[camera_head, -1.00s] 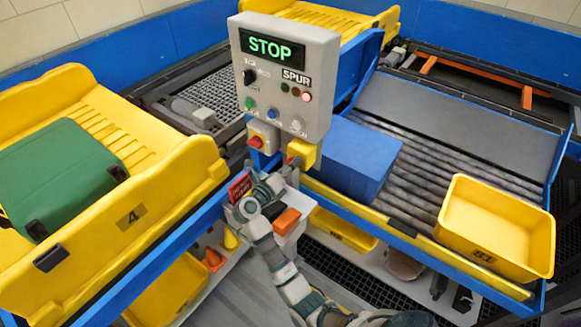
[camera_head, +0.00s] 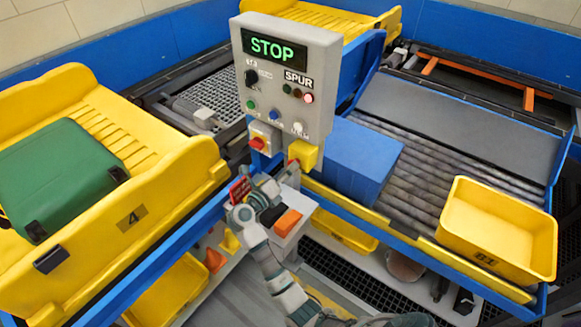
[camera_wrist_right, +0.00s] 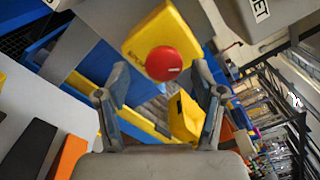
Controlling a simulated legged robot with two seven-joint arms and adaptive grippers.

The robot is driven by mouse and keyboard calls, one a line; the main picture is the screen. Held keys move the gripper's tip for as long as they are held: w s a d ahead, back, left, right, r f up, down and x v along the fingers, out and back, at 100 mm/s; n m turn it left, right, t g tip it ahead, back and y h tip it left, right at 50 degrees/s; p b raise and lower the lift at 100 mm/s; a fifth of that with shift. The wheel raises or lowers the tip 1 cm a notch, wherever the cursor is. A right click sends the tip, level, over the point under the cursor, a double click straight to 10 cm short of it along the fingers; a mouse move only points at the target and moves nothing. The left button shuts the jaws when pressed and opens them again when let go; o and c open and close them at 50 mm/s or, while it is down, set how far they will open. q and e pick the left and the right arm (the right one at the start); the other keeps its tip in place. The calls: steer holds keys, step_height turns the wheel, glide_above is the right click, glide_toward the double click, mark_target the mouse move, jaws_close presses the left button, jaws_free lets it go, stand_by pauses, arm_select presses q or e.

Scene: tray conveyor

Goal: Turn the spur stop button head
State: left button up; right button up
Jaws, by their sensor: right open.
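The red round button head (camera_wrist_right: 163,63) sits on a yellow box in the right wrist view. The yellow box (camera_head: 303,154) hangs below the grey control panel (camera_head: 284,85) in the head view, where its red head cannot be made out. My right gripper (camera_head: 274,184) is just below and left of the yellow box. In the right wrist view my right gripper (camera_wrist_right: 162,82) is open, with one finger on each side of the red head in the picture. Nothing is held; whether the fingers touch the head cannot be told. My left gripper is not in view.
The panel display reads STOP. A white box with a red switch (camera_head: 258,144) hangs left of the yellow box. A blue box (camera_head: 359,158) stands to the right on rollers, near a yellow tote (camera_head: 496,220). A shelf with an orange item (camera_head: 288,221) lies below.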

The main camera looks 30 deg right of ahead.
steer(key=v, duration=0.5)
steer(key=shift+w+a, duration=0.1)
steer(key=shift+a, duration=0.05)
steer(key=shift+f, duration=0.1)
